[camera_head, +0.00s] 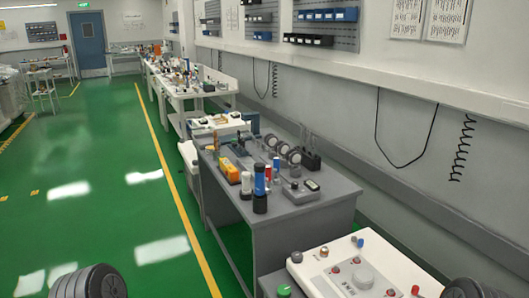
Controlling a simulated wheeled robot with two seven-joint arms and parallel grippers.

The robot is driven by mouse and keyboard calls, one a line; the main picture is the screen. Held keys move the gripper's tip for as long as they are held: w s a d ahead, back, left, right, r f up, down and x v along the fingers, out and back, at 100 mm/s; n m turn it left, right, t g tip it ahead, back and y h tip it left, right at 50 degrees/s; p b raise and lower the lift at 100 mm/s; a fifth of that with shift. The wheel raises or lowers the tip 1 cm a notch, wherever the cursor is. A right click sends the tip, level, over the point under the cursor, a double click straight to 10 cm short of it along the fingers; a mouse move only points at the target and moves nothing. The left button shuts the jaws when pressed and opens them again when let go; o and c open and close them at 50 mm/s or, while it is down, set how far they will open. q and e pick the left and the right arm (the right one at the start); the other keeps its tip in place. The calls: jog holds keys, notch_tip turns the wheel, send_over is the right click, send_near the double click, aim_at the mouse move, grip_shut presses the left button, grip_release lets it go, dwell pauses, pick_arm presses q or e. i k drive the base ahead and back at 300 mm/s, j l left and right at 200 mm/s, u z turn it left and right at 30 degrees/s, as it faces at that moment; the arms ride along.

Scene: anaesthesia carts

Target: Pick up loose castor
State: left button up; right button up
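I cannot make out for certain which object is the loose castor. Several grey wheel-like round parts (283,149) stand in a row on the grey workbench (310,205), towards its wall side; they are small and may be castors. Neither of my grippers shows in the head view. Only dark ribbed rounded parts, which look like my own arms, show at the bottom left and bottom right corners.
The bench also holds a blue-and-black cylinder (260,188), a yellow item (229,170) and a grey device (300,190). A white panel with knobs (362,272) stands in front, lower right. More benches line the wall. Green floor (110,220) on the left is clear.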

aim_at(280, 147)
jog(key=z, duration=2.15)
jog(key=u, duration=2.15)
jog(key=z, duration=0.4)
jog(key=i+j+z, duration=0.1)
jog(key=j+z, duration=0.2)
jog(key=z, duration=0.2)
jog(key=j+z, duration=0.7)
jog(key=z, duration=0.25)
